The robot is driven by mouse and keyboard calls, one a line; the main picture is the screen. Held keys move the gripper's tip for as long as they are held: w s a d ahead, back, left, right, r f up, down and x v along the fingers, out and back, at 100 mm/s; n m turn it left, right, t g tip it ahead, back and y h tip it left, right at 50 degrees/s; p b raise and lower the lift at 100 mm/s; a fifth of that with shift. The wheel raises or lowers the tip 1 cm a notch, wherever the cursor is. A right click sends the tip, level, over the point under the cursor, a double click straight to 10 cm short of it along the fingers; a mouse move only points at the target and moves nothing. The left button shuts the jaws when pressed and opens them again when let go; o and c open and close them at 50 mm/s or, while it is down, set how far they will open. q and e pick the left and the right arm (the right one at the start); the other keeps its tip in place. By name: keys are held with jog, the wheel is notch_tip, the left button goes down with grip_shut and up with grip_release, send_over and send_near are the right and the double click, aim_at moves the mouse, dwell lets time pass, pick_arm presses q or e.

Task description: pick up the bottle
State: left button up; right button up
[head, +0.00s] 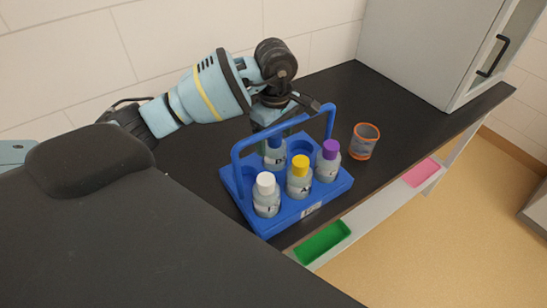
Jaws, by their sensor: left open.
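Several grey bottles stand upright in a blue carrier (335,192) with a raised handle. One bottle has a white cap (266,199), one a yellow cap (299,181), one a purple cap (327,166). A bottle with a dark blue cap (275,156) stands at the back, partly behind the handle. My left gripper (286,112) is open over the back of the carrier, just behind the handle, above the blue-capped bottle. Its fingers are partly hidden by the handle, and I cannot tell whether they touch it. My right gripper is not in view.
A clear cup with an orange rim (365,142) stands right of the carrier on the dark counter (400,105). A pale cabinet (415,50) stands at the back right. A green tray (322,242) and a pink tray (421,172) lie on the lower shelf.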

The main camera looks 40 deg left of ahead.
pick_arm(q)
jog(key=shift+f, duration=0.6)
jog(key=c, duration=1.6)
jog(key=shift+o, duration=0.2)
jog(key=shift+r, duration=0.1)
